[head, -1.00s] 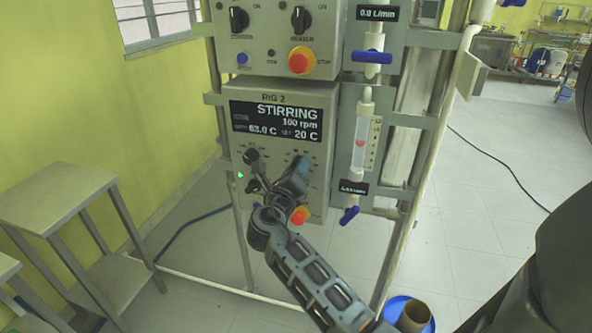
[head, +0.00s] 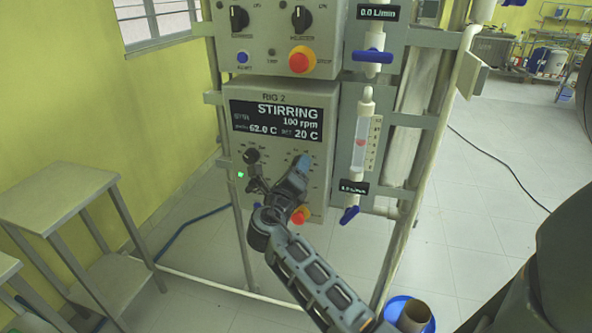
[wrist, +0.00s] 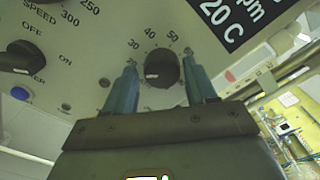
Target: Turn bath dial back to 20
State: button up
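The bath dial (wrist: 161,62) is a round black knob with a pale pointer mark, seen in the wrist view with 30, 40 and 50 printed around its top. Its mark points to the lower left; the number there is hidden by a finger. My gripper (wrist: 162,74) is open, with one blue finger on each side of the dial and visible gaps between. In the head view my gripper (head: 301,165) is at the panel's right dial and covers it. The RIG 2 display (head: 275,120) reads STIRRING, 100 rpm, about 62.0 C and set 20 C.
The speed dial (head: 251,156) sits left of my gripper, with a green light (head: 241,175) below it. A red stop button (head: 300,215) is just below my gripper. A flow tube (head: 361,145) with a blue valve (head: 349,215) stands to the right. A metal table (head: 60,195) is at the left.

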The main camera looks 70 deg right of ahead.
jog(key=shift+o, duration=0.9)
jog(key=a+b, duration=0.1)
jog(key=a, duration=0.6)
jog(key=shift+s+a, duration=0.3)
jog(key=shift+a, duration=0.1)
